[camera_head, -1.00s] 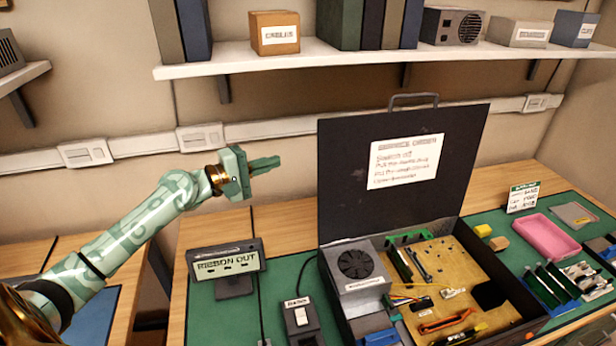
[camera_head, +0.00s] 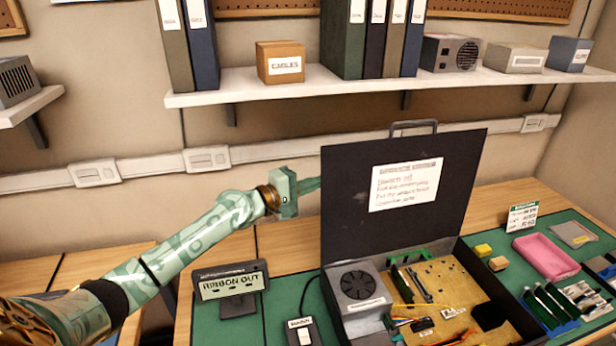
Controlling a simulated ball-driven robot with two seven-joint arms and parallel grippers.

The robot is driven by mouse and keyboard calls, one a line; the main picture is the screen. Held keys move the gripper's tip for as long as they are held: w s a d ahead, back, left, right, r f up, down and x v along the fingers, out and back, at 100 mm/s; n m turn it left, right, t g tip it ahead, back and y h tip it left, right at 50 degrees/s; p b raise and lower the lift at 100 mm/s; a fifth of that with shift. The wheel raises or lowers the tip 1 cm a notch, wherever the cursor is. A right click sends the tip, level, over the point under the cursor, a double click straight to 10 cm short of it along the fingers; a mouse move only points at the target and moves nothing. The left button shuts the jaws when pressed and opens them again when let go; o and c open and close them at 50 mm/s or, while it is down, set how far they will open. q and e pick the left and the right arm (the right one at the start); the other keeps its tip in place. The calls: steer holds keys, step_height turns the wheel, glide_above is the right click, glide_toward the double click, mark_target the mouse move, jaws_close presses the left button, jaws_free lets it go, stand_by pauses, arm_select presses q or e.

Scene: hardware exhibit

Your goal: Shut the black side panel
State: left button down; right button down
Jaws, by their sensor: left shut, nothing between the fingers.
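The black side panel (camera_head: 400,215) stands upright, open, at the back of the computer case (camera_head: 440,300). A white paper label (camera_head: 405,185) is on its face and a handle (camera_head: 413,127) on its top edge. The open case shows a fan unit, a tan board, cables and green sticks. My left gripper (camera_head: 313,185) is shut and empty, at the panel's left edge, at about mid-height. Its fingertips reach the edge in the picture; I cannot tell whether they touch it or pass behind. My right gripper is not in view.
A sign reading "RIBBON OUT" (camera_head: 231,285) and a switch box (camera_head: 303,333) stand left of the case. A pink tray (camera_head: 545,257), small blocks (camera_head: 483,250) and card parts lie to its right. A shelf (camera_head: 390,84) with binders and boxes hangs above the panel.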

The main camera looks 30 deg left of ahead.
arm_select(q)
steer(key=shift+w+f, duration=0.1)
steer(key=shift+d, duration=0.1)
